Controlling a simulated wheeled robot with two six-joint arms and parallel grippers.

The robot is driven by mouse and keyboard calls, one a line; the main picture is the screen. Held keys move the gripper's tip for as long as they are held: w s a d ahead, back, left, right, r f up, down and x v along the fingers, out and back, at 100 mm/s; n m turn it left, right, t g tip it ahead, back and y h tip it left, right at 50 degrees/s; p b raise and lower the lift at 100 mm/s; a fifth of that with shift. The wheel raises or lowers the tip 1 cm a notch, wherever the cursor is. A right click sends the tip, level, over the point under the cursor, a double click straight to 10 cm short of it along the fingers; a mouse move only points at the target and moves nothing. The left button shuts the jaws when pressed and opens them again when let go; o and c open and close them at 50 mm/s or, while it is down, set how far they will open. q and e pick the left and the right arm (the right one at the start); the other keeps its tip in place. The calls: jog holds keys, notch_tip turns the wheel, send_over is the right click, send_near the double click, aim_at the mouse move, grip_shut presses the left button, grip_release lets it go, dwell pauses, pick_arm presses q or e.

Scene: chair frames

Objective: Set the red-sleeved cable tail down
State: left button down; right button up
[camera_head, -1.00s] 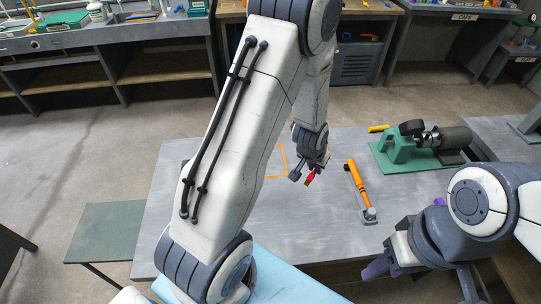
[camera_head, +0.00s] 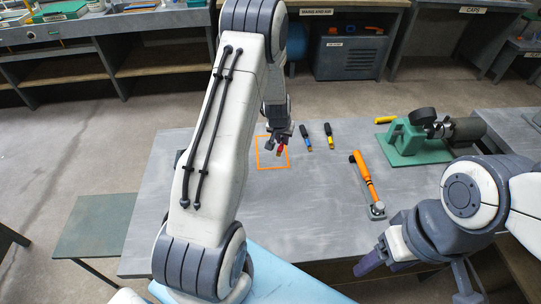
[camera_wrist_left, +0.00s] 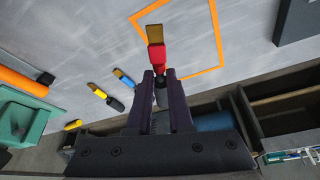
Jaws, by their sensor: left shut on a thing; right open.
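My left gripper (camera_head: 279,137) is over the grey table (camera_head: 215,205), at the orange square outline (camera_head: 274,168). It is shut on the red-sleeved cable tail (camera_head: 281,149). I cannot tell whether the tail touches the table. My right gripper (camera_head: 378,260) is open and empty at the table's front right.
A blue-sleeved tail (camera_head: 305,138) and a yellow-sleeved tail (camera_head: 329,137) lie right of the outline. An orange-handled tool (camera_head: 365,178) lies further right. A green-based machine (camera_head: 408,145) and a yellow piece (camera_head: 385,120) are at the back right. The table's left part is clear.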

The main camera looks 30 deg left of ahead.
pick_arm(q)
jog(key=b, duration=0.3)
send_over(270, 154)
jog(key=f, duration=0.3)
jog(key=shift+w+d, duration=0.1)
jog(key=shift+d, duration=0.3)
jog(key=shift+a+f, duration=0.2)
jog(key=shift+a, duration=0.25)
jog(key=shift+f+b, duration=0.9)
jog(key=shift+f, duration=0.95)
pick_arm(e)
notch_tip(270, 154, down, 6)
jog(key=shift+f, duration=0.15)
pick_arm(q)
jog(key=shift+f, duration=0.2)
jog(key=c, duration=0.8)
grip_release()
pick_arm(e)
jog(key=shift+f, duration=0.2)
pick_arm(q)
jog(key=shift+r, duration=0.15)
pick_arm(e)
jog(key=shift+r, duration=0.15)
